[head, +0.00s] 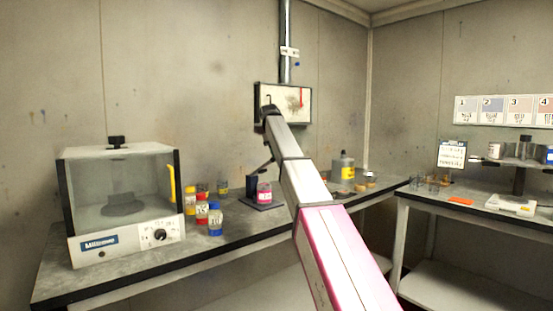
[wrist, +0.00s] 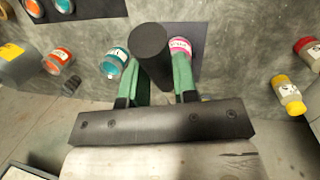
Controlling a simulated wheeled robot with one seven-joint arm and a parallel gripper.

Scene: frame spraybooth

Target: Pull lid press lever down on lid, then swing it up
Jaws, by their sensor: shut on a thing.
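The lid press has a dark base (head: 279,205) on the left bench, and a pink-labelled can (head: 264,193) stands on it. A dark lever arm (head: 268,164) slants above the can. In the wrist view my gripper (wrist: 158,62) has its green fingers closed on the black cylindrical lever grip (wrist: 149,42), one on each side. The pink-labelled can (wrist: 180,46) shows just behind the right finger. The grip and right finger partly cover it, so I cannot tell how its lid sits. In the head view my fingers are not clearly visible.
Red, yellow and blue bottles (head: 201,209) stand left of the press, beside a clear-sided mixing machine (head: 120,205). A grey bottle with a yellow label (head: 344,168) stands to the right. The right bench (head: 480,212) holds small items.

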